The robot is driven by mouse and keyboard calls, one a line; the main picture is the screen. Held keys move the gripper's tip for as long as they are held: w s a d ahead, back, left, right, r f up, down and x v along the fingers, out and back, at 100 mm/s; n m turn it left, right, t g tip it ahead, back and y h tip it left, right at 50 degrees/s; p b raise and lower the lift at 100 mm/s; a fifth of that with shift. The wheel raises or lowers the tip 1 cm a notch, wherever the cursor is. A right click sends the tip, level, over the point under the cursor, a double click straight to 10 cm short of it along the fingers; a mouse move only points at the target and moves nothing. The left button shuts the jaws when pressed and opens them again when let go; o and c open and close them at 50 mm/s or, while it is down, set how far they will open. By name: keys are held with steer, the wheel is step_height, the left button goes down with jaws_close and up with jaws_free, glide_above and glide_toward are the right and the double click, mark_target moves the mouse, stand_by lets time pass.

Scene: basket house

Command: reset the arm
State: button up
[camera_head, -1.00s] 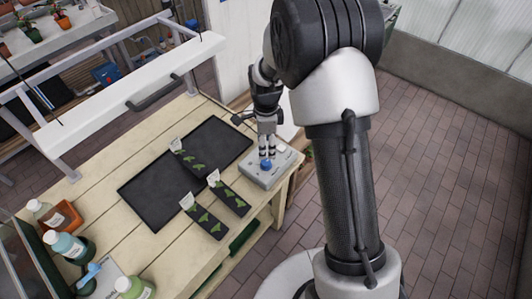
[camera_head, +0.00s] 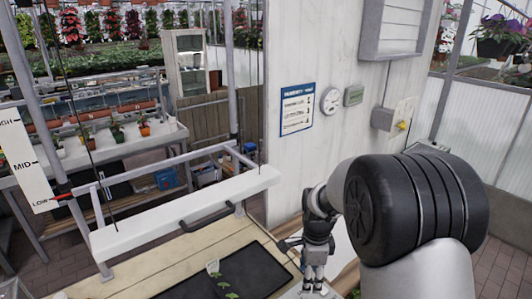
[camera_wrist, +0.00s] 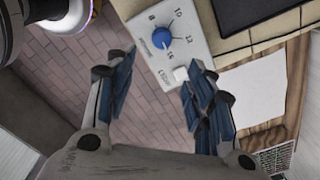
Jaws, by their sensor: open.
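My gripper (camera_head: 314,284) hangs from my arm at the lower middle of the head view, beside the wooden bench. In the wrist view my gripper (camera_wrist: 160,78) has its two blue-padded fingers spread apart, with nothing held between them. A light grey control box (camera_wrist: 200,30) lies beyond the fingertips in the wrist view. It has a blue dial knob (camera_wrist: 161,38) with numbers around it and a white button (camera_wrist: 180,74). The knob appears clear of both fingers. In the head view the box is mostly cut off or hidden.
A black tray (camera_head: 240,262) with green seedlings lies on the bench, left of my gripper. A white bar with a dark handle (camera_head: 207,212) spans above the bench. A pale wall panel (camera_head: 300,60) stands behind. Brick floor (camera_wrist: 85,60) shows beside the box.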

steer(key=s+r+n+t, duration=0.3)
steer(key=s+r+n, duration=1)
steer(key=s+r, duration=0.5)
steer(key=s+n+t, duration=0.1)
steer(key=s+n, duration=0.4)
steer(key=s, duration=0.4)
steer(key=shift+r+n, duration=0.25)
steer(key=shift+n, duration=0.15)
